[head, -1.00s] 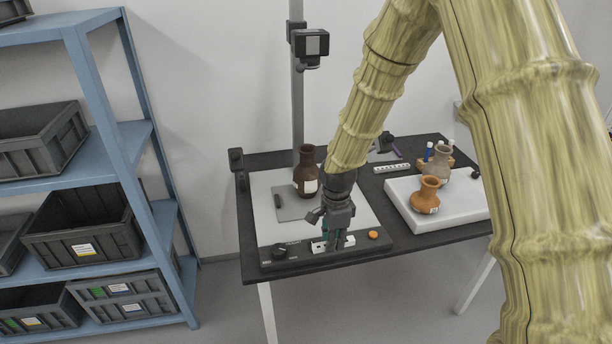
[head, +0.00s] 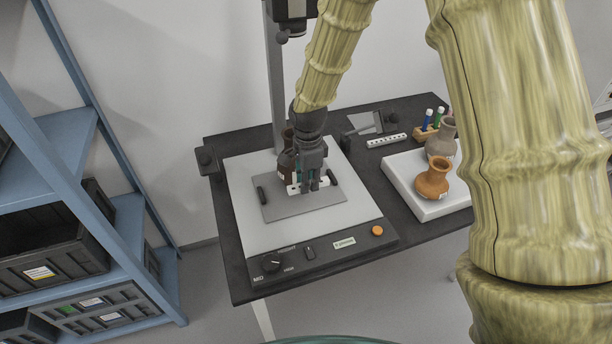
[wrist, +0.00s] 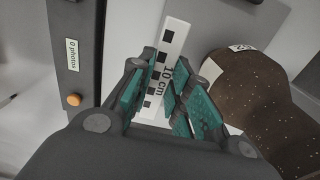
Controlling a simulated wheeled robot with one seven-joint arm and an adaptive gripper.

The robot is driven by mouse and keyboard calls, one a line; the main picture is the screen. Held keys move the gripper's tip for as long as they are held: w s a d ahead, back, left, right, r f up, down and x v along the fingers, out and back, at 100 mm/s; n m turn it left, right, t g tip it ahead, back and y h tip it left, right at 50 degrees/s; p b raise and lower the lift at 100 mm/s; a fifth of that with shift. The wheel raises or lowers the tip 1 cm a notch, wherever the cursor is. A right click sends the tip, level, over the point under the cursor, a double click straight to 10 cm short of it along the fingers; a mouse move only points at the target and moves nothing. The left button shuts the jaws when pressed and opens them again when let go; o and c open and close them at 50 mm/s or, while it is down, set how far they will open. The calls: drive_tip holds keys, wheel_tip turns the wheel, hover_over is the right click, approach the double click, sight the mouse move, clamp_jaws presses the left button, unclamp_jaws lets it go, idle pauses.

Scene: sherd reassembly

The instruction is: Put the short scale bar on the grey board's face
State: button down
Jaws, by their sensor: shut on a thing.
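The short scale bar (wrist: 171,52) is white with black squares and "10 cm" print. My gripper (wrist: 162,98) is shut on it, with teal pads on both sides. In the head view, my gripper (head: 310,186) points down over the grey board (head: 285,211), and the bar's white end (head: 293,189) shows beside the fingers. The bar is over the board; whether it touches it I cannot tell. The board lies flat on the pale copy-stand bed (head: 245,236). A dark brown jug (head: 286,160) stands just behind my gripper; in the wrist view it (wrist: 255,105) is close at the right.
Two black strips (head: 262,195) lie at the board's sides. The stand's column (head: 275,90) rises behind. A longer scale bar (head: 386,140) lies on the dark table. An orange pot (head: 433,180) and a grey-brown pot (head: 441,140) stand on a white block at right.

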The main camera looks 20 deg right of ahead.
sight(306, 208)
drive_tip(key=shift+a+f, duration=0.1)
drive_tip(key=shift+f, duration=0.2)
drive_tip(key=shift+w+a+f+b, duration=0.1)
drive_tip(key=shift+w+f+b, duration=0.1)
drive_tip(key=shift+f+b, duration=0.2)
drive_tip(key=shift+w+f+b, duration=0.2)
drive_tip(key=shift+f+b, duration=0.1)
drive_tip(key=shift+f, duration=0.2)
drive_tip(key=shift+s+f+b, duration=0.25)
drive_tip(key=shift+f+b, duration=0.5)
drive_tip(key=shift+b, duration=0.1)
drive_tip(key=shift+w+f+b, duration=0.1)
drive_tip(key=shift+f+b, duration=1.15)
drive_tip(key=shift+f, duration=1.1)
drive_tip(key=c, duration=1.3)
unclamp_jaws()
drive_tip(key=shift+o, duration=0.2)
drive_tip(key=o, duration=0.5)
